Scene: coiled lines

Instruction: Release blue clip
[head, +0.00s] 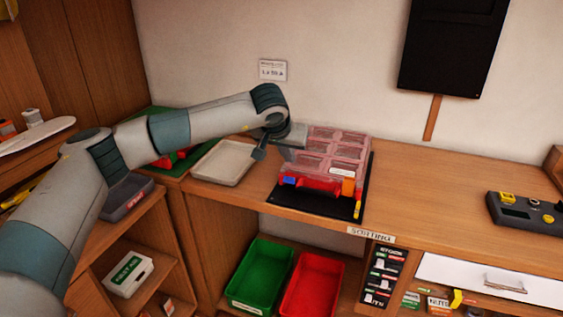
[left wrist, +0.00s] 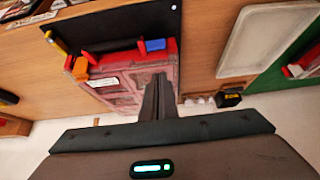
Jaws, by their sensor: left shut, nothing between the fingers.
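A case with a clear pinkish compartment lid (head: 323,150) and a red front edge sits on a black mat (head: 298,200) on the wooden bench. The blue clip (head: 289,180) is at the left end of the red front edge; it also shows in the left wrist view (left wrist: 156,44). An orange clip (head: 348,187) is near the right end and shows in the left wrist view (left wrist: 80,68). My left gripper (head: 259,154) is shut and empty by the case's left side, apart from the blue clip. In the left wrist view its fingers (left wrist: 158,88) overlap the lid. My right gripper is out of view.
A pale empty tray (head: 224,163) lies left of the case, beside a green mat (head: 160,115). Green (head: 262,278) and red (head: 312,285) bins stand below the bench. A dark control box (head: 525,212) is at the right. The bench between is clear.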

